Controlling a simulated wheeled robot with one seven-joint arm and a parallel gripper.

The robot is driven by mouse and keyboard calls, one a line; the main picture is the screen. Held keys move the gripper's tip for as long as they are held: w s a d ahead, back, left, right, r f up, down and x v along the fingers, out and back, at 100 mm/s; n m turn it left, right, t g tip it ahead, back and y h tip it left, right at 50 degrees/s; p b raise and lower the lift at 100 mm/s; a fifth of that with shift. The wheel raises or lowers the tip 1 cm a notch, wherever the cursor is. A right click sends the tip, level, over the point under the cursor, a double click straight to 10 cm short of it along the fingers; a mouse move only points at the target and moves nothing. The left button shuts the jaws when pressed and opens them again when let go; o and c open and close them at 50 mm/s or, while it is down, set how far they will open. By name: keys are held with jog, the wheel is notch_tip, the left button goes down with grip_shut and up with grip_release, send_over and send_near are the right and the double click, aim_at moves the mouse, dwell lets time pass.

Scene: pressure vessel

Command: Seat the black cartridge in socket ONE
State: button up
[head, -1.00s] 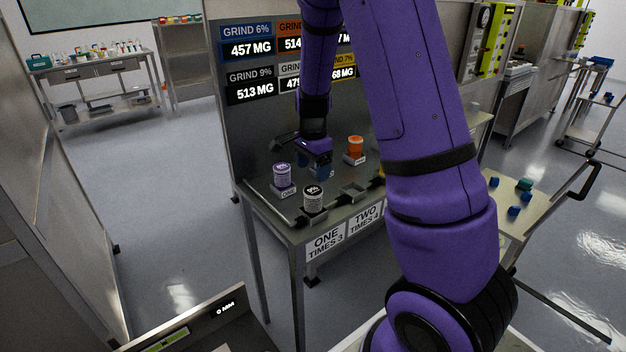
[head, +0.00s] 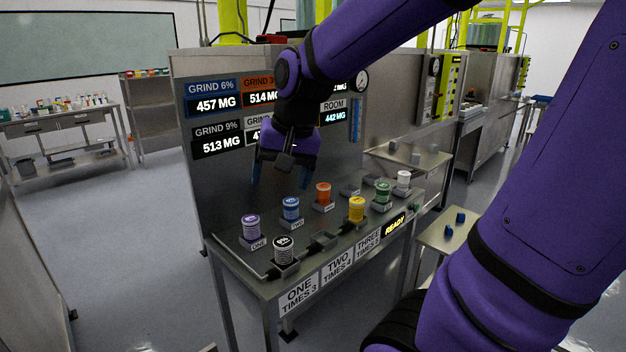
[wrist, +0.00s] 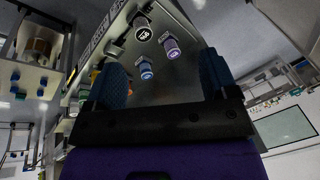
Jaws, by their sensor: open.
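The black cartridge (head: 285,250) with a white label stands upright at the bench's front left, at the left socket of the front row, above the sign ONE TIMES 3 (head: 298,297). I cannot tell how deep it sits. It also shows in the wrist view (wrist: 143,34). My gripper (head: 281,180) is open and empty, pointing down above and behind the cartridges. The blue cartridge (head: 290,209) stands below it on a back-row holder marked TWO, apart from the fingers. The purple cartridge (head: 250,228) stands to its left on a holder marked ONE.
An empty front socket (head: 323,241) lies right of the black cartridge. A yellow cartridge (head: 356,209) stands further right. Orange (head: 323,192), green (head: 383,190) and white (head: 403,178) cartridges stand behind. A panel with readouts (head: 213,107) rises at the back. A READY sign (head: 395,225) is lit.

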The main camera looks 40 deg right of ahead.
jog(key=s+a+r+n+t, duration=0.1)
jog(key=s+r+n, duration=0.1)
jog(key=s, duration=0.4)
jog(key=s+a+r+n+t+h, duration=0.1)
jog(key=s+a+n, duration=0.1)
jog(key=s+n, duration=0.2)
jog(key=shift+s+r, duration=0.4)
jog(key=shift+s, duration=0.6)
